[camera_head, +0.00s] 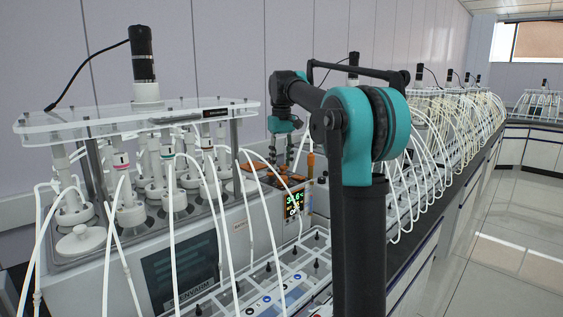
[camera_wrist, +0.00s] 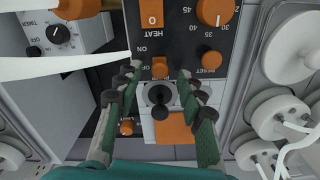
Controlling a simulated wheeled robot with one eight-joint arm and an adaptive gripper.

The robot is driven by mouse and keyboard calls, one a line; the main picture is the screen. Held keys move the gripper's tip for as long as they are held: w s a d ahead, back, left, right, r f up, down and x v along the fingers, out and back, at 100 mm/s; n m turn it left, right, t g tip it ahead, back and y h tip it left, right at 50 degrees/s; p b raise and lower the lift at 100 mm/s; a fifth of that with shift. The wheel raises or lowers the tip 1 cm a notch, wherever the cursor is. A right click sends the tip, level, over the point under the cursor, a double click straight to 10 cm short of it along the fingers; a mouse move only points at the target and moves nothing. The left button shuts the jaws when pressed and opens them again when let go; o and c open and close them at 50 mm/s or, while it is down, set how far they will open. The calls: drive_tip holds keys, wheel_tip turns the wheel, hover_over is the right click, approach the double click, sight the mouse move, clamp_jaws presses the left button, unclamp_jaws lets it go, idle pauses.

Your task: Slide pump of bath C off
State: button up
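In the wrist view my gripper (camera_wrist: 160,85) is open, its two fingers apart over a control panel (camera_wrist: 181,50) seen upside down. Between the fingers is a black round-headed control (camera_wrist: 160,98) on a pale plate; I cannot tell whether the fingers touch it. Just beyond it is an orange switch (camera_wrist: 160,67) with ON and OFF marks. I see no readable pump label or bath C label. In the head view my gripper (camera_head: 284,165) points down behind the nearest bath (camera_head: 240,255), by orange-topped controls; the arm partly hides that area.
An orange HEAT switch (camera_wrist: 151,14), temperature dial (camera_wrist: 214,11) and RESET button (camera_wrist: 211,61) sit close by. A TIMER dial (camera_wrist: 33,52) is at left. White flasks (camera_wrist: 275,115) stand close at right. White tubes (camera_head: 262,215) arch across the bench.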

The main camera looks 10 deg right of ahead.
sight(282, 166)
wheel_tip(282, 166, up, 12)
idle(0.5)
drive_tip(key=shift+f, duration=0.1)
